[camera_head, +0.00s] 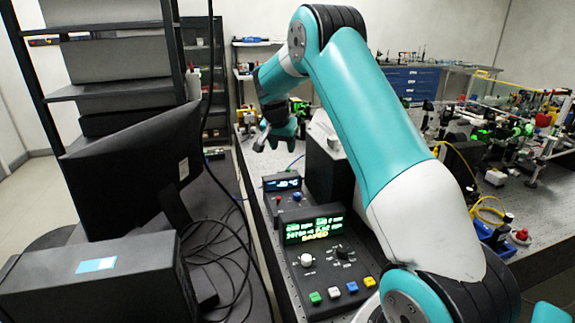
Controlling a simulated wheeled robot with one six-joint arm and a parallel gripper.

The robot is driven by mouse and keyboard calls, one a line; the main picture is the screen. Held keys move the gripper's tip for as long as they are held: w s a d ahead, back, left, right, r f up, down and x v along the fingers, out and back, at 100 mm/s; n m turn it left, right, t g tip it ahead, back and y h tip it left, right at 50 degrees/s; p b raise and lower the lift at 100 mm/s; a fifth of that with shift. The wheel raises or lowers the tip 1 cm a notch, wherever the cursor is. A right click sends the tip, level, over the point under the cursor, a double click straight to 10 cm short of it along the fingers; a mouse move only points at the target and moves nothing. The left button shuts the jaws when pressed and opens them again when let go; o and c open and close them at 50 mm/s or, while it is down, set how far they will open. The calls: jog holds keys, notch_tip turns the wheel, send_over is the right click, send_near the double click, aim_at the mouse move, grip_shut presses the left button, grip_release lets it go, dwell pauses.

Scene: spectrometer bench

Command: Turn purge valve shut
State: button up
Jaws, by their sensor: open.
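My gripper (265,144) hangs at the end of my teal and white arm, above the far left part of the bench (245,170). Its small fingers are open, with nothing visible between them.
A control unit (325,258) with a green display, white knob and coloured buttons sits in front of the box. A smaller blue-display unit (283,184) is behind it. A monitor (135,160) and cables are left. Optics (500,140) crowd the right bench.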

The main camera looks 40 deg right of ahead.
aim_at(288, 169)
jog(key=p+x, duration=0.2)
jog(key=x, duration=0.9)
